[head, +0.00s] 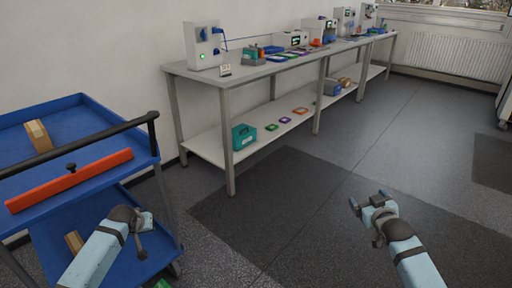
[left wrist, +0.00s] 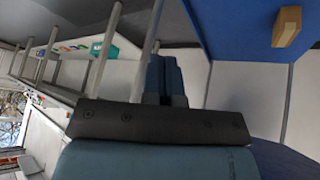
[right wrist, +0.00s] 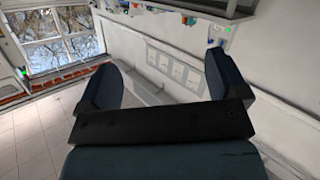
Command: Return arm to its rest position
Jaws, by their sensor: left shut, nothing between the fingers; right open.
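My right gripper (head: 368,199) is open and empty in the head view, held over the dark floor right of the workbench. In the right wrist view its two blue fingers (right wrist: 165,82) stand wide apart with nothing between them. My left gripper (left wrist: 165,75) is shut in the left wrist view, its blue fingers together and empty. In the head view my left arm reaches in at the lower left, beside the blue cart (head: 85,115); its fingers are largely hidden there by the wrist.
The cart carries a wooden block (head: 38,136) and an orange-red bar (head: 70,181). A grey workbench (head: 240,77) with several devices runs along the wall. Its lower shelf (head: 208,145) holds a teal box (head: 243,137). Open floor lies in the middle and right.

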